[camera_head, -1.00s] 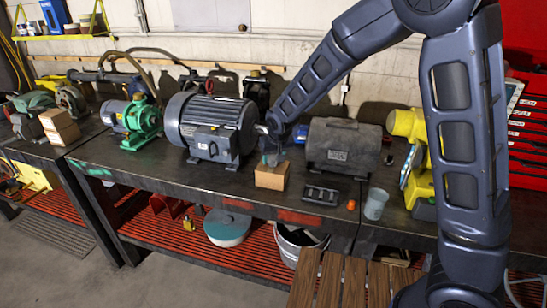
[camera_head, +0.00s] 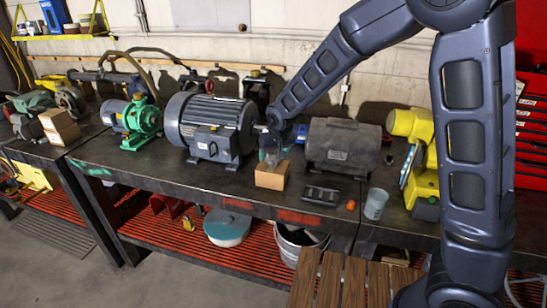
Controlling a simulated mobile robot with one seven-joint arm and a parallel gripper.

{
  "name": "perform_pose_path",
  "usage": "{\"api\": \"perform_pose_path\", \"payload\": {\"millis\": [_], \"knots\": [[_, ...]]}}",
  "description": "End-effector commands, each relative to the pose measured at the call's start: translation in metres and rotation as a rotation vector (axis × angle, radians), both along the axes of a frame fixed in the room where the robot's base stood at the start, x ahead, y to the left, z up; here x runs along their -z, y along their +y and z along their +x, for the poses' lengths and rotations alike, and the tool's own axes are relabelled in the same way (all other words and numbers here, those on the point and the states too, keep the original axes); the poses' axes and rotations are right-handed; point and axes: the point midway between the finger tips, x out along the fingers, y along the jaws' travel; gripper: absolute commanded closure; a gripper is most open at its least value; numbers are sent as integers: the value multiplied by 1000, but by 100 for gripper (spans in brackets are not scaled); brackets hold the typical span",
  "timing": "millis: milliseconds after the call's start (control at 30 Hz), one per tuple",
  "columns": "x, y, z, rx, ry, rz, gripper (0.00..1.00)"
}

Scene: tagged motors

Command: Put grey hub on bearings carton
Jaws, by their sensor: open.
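A small brown cardboard carton (camera_head: 271,177) stands on the dark workbench between the big grey motor and the dark motor housing. My gripper (camera_head: 271,156) is open, pointing down right over the carton's top. A small grey shape, which may be the grey hub, shows between the fingertips at the carton's top. It is too small and too covered by the fingers to tell its outline or whether it touches the fingers. Any label on the carton is not readable.
A big grey motor (camera_head: 206,128) stands close left of my gripper, and a dark motor housing (camera_head: 341,147) close right. A black ribbed block (camera_head: 321,195), an orange cap (camera_head: 351,205) and a clear cup (camera_head: 376,203) lie nearer the bench's front edge.

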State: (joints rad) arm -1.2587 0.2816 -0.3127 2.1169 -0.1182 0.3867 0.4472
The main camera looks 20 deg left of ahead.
Motion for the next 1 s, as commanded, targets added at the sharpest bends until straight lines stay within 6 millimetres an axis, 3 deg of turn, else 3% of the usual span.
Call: {"api": "perform_pose_path", "payload": {"millis": [500, 700, 1000], "knots": [[-77, -19, -26, -2, -2, 3, 30], [-92, -23, -31, 0, 0, 1, 30], [-96, -25, -31, 1, 0, 0, 30]]}}
